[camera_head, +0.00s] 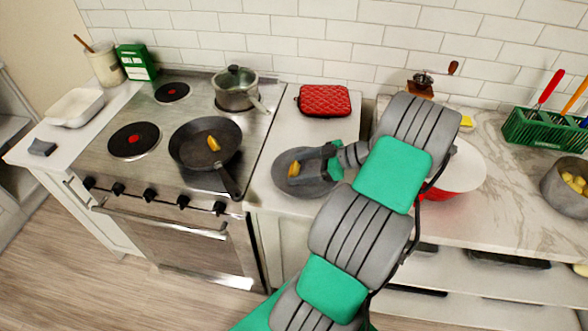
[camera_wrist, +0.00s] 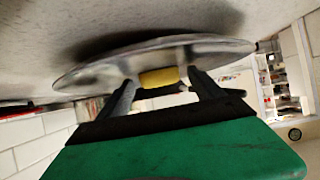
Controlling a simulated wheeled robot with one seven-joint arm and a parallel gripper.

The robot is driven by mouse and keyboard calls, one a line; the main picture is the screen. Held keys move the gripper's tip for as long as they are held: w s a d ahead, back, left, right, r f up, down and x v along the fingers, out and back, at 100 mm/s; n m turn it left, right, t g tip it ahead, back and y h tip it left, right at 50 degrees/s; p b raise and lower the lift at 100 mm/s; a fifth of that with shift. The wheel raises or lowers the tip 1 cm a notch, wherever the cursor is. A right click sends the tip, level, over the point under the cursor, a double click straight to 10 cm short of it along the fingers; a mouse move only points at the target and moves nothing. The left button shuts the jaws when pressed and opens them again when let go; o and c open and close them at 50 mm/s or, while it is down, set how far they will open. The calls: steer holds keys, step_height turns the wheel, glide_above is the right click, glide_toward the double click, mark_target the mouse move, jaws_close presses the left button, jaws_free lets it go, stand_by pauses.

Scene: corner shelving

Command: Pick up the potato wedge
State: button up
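A yellow potato wedge (camera_head: 293,170) lies on a round grey plate (camera_head: 318,187) on the counter right of the stove. A second yellow wedge (camera_head: 213,143) lies in the black frying pan (camera_head: 190,153). My gripper (camera_head: 304,166) is low over the plate, its fingertips at the wedge there. In the wrist view my gripper (camera_wrist: 163,78) is open, with the wedge (camera_wrist: 158,77) between its fingertips. The plate (camera_wrist: 95,74) shows behind the wedge. I see no clear sign of the fingers pressing on the wedge. My arm hides part of the counter.
A lidded pot (camera_head: 236,90) stands at the back of the stove. A red quilted item (camera_head: 324,100) lies behind the plate. Right of my arm are a red and white bowl (camera_head: 462,172), a green rack (camera_head: 540,130) and a grey pot (camera_head: 568,187).

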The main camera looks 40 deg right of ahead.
steer(key=c, duration=1.2)
steer(key=shift+c, duration=0.2)
steer(key=shift+r, duration=0.1)
